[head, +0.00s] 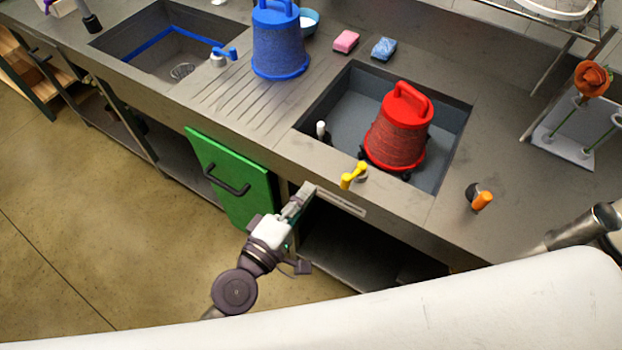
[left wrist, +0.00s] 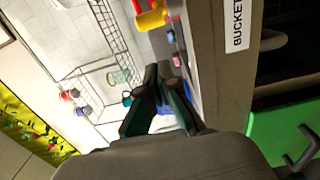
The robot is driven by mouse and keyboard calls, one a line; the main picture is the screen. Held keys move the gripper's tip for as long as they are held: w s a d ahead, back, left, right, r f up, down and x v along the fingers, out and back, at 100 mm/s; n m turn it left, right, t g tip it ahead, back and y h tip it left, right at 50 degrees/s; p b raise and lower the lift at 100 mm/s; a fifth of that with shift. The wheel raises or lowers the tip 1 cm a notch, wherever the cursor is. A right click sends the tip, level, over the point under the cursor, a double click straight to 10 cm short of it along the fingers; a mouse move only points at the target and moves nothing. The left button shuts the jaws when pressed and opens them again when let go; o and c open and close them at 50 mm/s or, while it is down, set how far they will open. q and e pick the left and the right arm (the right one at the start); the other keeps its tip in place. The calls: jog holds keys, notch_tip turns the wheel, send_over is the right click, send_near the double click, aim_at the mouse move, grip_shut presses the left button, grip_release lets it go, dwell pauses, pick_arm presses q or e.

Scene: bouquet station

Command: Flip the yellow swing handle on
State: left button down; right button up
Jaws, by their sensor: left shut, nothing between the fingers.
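The yellow swing handle (head: 354,175) stands on the front rim of the right sink, in front of the red bucket (head: 399,130). It also shows at the top of the left wrist view (left wrist: 151,17). My left gripper (head: 308,188) is shut and empty at the counter's front edge, to the left of the handle and apart from it. Its closed fingers show in the left wrist view (left wrist: 153,78). My right gripper is not in view.
A blue bucket (head: 278,45) stands on the ribbed drainboard. A blue handle (head: 223,54) sits by the left sink and an orange one (head: 482,201) at the right. The green cabinet door (head: 231,180) hangs open below the counter. Pink (head: 346,41) and blue (head: 384,48) sponges lie behind.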

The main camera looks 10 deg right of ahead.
pick_arm(q)
jog(key=s, duration=0.1)
jog(key=s+a, duration=0.1)
jog(key=s, duration=0.1)
jog(key=s+b, duration=0.1)
jog(key=shift+s+a+r, duration=0.1)
jog(key=shift+s+a, duration=0.2)
jog(key=shift+s, duration=0.05)
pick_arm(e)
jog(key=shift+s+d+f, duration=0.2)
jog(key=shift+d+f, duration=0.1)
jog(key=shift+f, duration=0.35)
